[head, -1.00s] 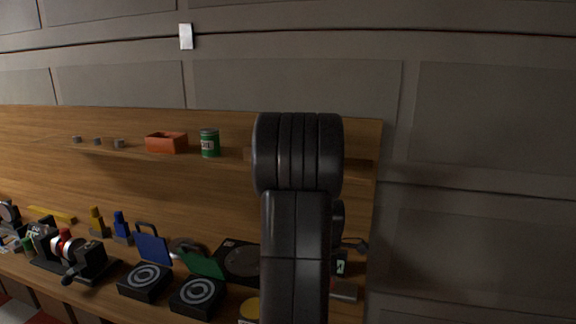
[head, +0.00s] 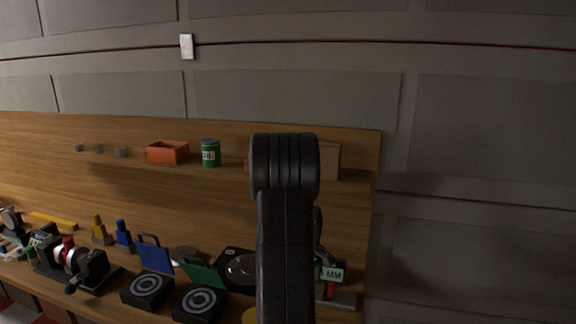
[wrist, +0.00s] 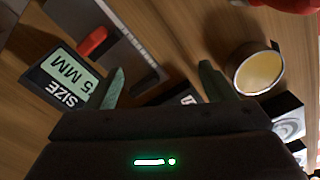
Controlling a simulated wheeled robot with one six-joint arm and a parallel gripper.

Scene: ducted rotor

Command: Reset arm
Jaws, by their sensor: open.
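My gripper (wrist: 160,88) shows in the wrist view with its two green-grey fingers apart and nothing between them. It is above the wooden bench, near a dark display (wrist: 62,82) that reads "SIZE 5 MM". In the head view my black arm stands upright in front of the bench and hides part of it. My gripper's fingers are not visible in the head view.
The display also shows in the head view (head: 332,273). A round yellow-topped container (wrist: 258,72) lies right of the fingers. Blue-lidded (head: 148,289) and green-lidded (head: 200,303) black boxes stand on the bench. An orange bin (head: 168,152) and green can (head: 210,153) sit on the shelf.

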